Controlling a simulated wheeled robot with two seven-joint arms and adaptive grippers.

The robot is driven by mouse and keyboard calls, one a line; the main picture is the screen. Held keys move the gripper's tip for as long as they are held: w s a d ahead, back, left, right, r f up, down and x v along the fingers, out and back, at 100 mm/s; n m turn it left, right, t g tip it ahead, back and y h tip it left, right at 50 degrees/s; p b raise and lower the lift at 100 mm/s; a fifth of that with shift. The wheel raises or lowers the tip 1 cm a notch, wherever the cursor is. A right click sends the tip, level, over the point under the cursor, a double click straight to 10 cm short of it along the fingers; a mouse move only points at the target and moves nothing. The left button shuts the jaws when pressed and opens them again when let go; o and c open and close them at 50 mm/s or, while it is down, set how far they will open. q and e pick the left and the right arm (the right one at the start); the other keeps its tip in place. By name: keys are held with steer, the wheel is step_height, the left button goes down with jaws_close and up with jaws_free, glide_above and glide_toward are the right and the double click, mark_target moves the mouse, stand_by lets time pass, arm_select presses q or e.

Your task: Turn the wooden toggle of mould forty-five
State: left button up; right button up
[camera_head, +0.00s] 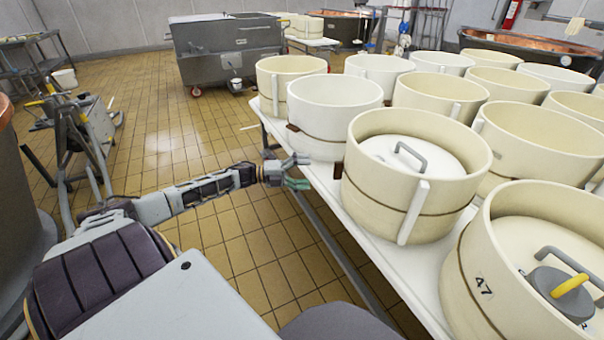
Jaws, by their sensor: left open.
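Several round cream moulds stand on a white table (385,262). The only number I can read is 47, on the nearest mould (470,285) at the lower right; I cannot tell which is forty-five. A small brown toggle (338,170) shows at the left side of the mould with a grey-handled lid (375,190). Another brown toggle (293,128) shows at the left of the mould behind it (335,122). My left gripper (298,171) is open and empty at the table's left edge, left of the first toggle and apart from it. My right gripper is not in view.
More moulds (437,92) fill the table to the right and back. A grey wheeled tank (228,50) stands at the back. A grey metal frame (85,125) stands at the left. The tiled floor (165,140) between is mostly clear.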

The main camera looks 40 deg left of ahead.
arm_select(q)
steer(key=shift+s+a, duration=0.4)
stand_by(0.6)
